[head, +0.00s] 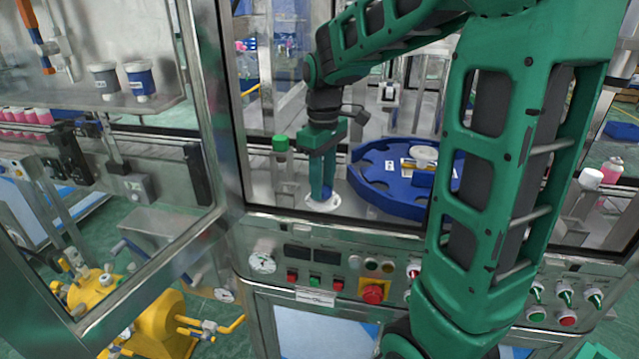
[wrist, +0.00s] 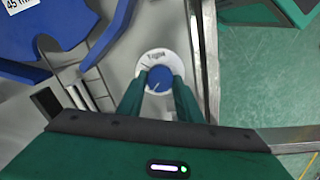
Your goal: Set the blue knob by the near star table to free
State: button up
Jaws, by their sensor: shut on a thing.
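The blue knob (wrist: 159,79) sits on a white round dial plate (wrist: 160,58) with small dark lettering, in the middle of the wrist view. A pale mark shows on the knob's top; the lettering is too small to read. My gripper (wrist: 159,84) is shut on the knob, one green finger at each side of it. In the head view my gripper (head: 322,190) reaches down to the white plate (head: 322,203), and its fingers hide most of the knob. The blue star table (head: 385,203) stands right beside it, to the right.
A green-capped post (head: 280,150) stands just left of my gripper. A metal frame edge (wrist: 207,60) runs close to the right of the knob in the wrist view.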

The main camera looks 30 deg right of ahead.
jog(key=shift+d+r, duration=0.1)
jog(key=shift+d, duration=0.05)
jog(key=o, duration=1)
jog(key=shift+o, duration=0.2)
notch_tip(320, 180, up, 11)
jog(key=shift+f, duration=0.2)
